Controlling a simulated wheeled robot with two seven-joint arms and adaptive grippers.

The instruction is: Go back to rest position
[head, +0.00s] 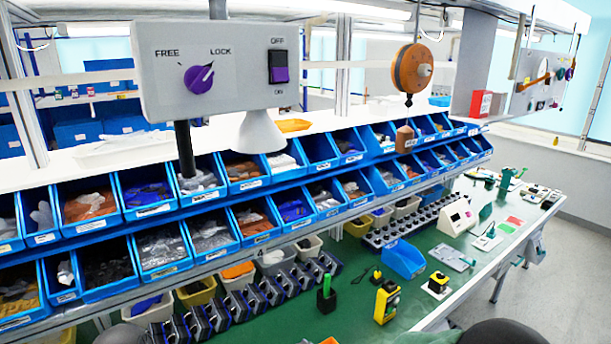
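A light grey control box (218,68) hangs at the upper left of the head view, close in front of the shelving. On it is a purple rotary switch (198,79) between the labels FREE and LOCK. Its white pointer mark is turned up and right, toward LOCK. A purple rocker switch (279,67) marked OFF and ON sits to its right. Neither of my grippers shows. Only dark rounded parts, likely of my own arms, show at the bottom edge, left and right. Nothing of mine touches the box.
Two rows of blue bins (155,254) with small parts run across behind the box. Below is a green workbench (345,290) with a blue tray (405,261), a yellow device (387,301) and other tools. An orange reel (411,69) hangs right of the box. Floor is clear at lower right.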

